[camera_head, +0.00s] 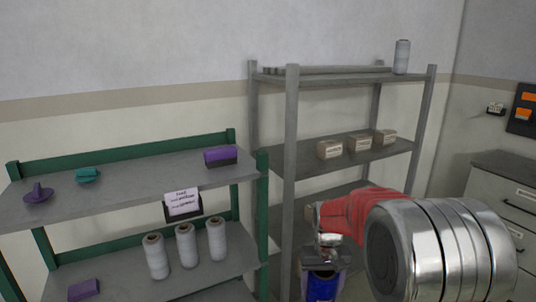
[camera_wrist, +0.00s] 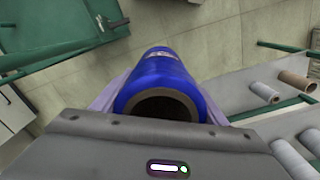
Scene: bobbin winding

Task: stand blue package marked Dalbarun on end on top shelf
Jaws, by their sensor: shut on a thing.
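The blue package (camera_wrist: 158,75) is a blue roll with a hollow brown core. My gripper (camera_wrist: 160,104) is shut around its sides, and the core's open end faces the wrist camera. In the head view the blue package (camera_head: 322,288) shows at the bottom edge, below my gripper (camera_head: 325,264), partly cut off. I cannot read a name on it. The green-framed rack has a grey top shelf (camera_head: 135,186) at left. The grey rack has a higher top shelf (camera_head: 345,79). My gripper is in front of the grey rack, below its middle shelf.
The green rack's top shelf bears a purple cone (camera_head: 38,193), a teal piece (camera_head: 87,175) and a purple block (camera_head: 220,156). A printed card (camera_head: 183,203) hangs at its front. Grey spools (camera_head: 187,246) stand below. The grey rack holds long bars, one upright spool (camera_head: 402,57) and boxes (camera_head: 359,143).

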